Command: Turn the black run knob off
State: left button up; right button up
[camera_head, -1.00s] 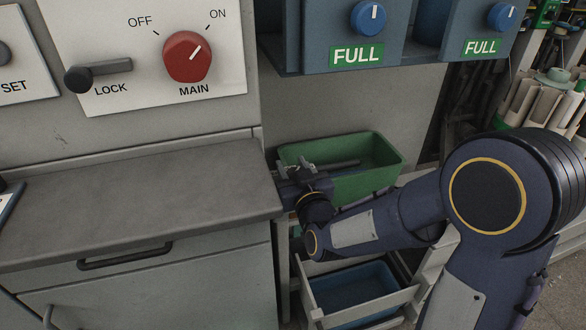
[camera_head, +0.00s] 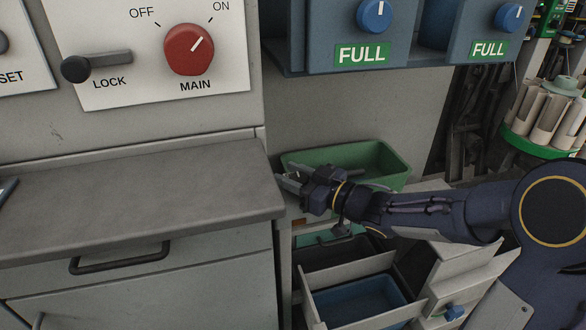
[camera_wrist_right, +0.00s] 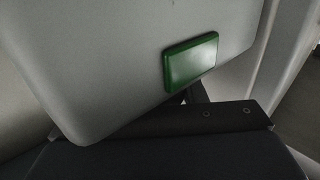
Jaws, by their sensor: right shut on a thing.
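The black run knob is not recognisable in either view. The knobs that show in the head view are the red MAIN knob (camera_head: 189,49), with its pointer toward ON, and two blue knobs (camera_head: 374,15) above FULL labels. A black LOCK lever (camera_head: 97,65) sits left of the red knob. My right gripper (camera_head: 292,181) is beside the worktop's right end, in front of the green bin, well below these controls. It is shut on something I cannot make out. In the right wrist view, a grey rounded surface (camera_wrist_right: 110,60) with a green rectangle (camera_wrist_right: 190,62) fills much of the picture. My left gripper is out of view.
A grey worktop (camera_head: 130,195) with a drawer handle (camera_head: 120,258) below its edge is at the left. The green bin (camera_head: 385,160) stands behind my right gripper. Open drawers with a blue tray (camera_head: 360,303) lie below my right arm. The worktop is mostly clear.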

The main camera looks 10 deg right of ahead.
aim_at(307, 181)
jog(key=shift+r+n+g+y+p, duration=0.1)
jog(key=shift+n+g+y+p, duration=0.4)
jog(key=shift+g+y, duration=0.2)
jog(key=o, duration=1)
jog(key=p+v, duration=0.1)
jog(key=v, duration=0.5)
jog(key=shift+s+d+p, duration=0.25)
jog(key=shift+p, duration=0.1)
jog(key=shift+s+d, duration=0.35)
jog(key=shift+s, duration=0.1)
